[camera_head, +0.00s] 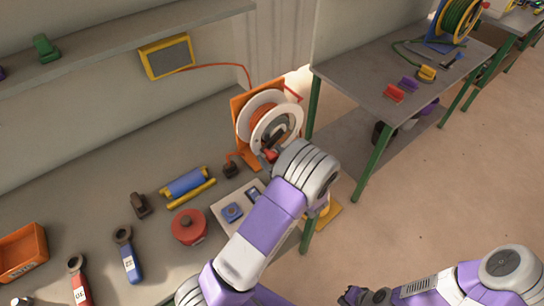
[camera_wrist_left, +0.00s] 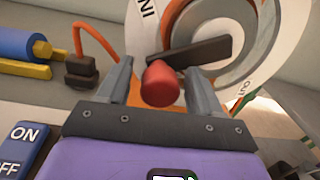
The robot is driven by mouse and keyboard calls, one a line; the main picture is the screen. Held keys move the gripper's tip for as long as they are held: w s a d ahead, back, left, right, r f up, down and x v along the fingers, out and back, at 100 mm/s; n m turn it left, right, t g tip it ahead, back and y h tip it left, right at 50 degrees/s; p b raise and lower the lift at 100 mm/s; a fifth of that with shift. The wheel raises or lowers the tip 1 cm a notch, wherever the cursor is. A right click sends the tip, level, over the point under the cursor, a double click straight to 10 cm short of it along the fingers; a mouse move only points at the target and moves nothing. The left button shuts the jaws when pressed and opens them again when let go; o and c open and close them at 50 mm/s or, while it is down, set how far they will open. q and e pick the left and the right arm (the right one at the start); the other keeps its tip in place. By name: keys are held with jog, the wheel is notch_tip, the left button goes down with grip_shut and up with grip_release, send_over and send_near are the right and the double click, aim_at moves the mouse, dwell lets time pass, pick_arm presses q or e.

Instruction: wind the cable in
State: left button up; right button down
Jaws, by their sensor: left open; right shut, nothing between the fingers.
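The cable reel (camera_head: 275,122) has white discs, an orange drum and an orange stand on the bench. Its dark crank (camera_wrist_left: 200,55) carries a red knob (camera_wrist_left: 160,85). An orange cable (camera_wrist_left: 92,38) runs from the reel to a dark plug (camera_wrist_left: 82,70) on the bench; the plug also shows in the head view (camera_head: 231,170). My left gripper (camera_wrist_left: 159,98) is open at the crank, with one finger on each side of the red knob; contact cannot be told. My right gripper (camera_head: 352,297) is shut and empty at the bottom, away from the bench.
A switch plate with a blue ON/OFF switch (camera_wrist_left: 22,148) lies beside the reel. A red round pot (camera_head: 188,227), a blue roller (camera_head: 186,183), tools and an orange bin (camera_head: 22,250) occupy the bench. Another table (camera_head: 400,70) stands at the back right. Floor is free at right.

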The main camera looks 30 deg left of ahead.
pick_arm(q)
grip_shut()
dwell(0.3)
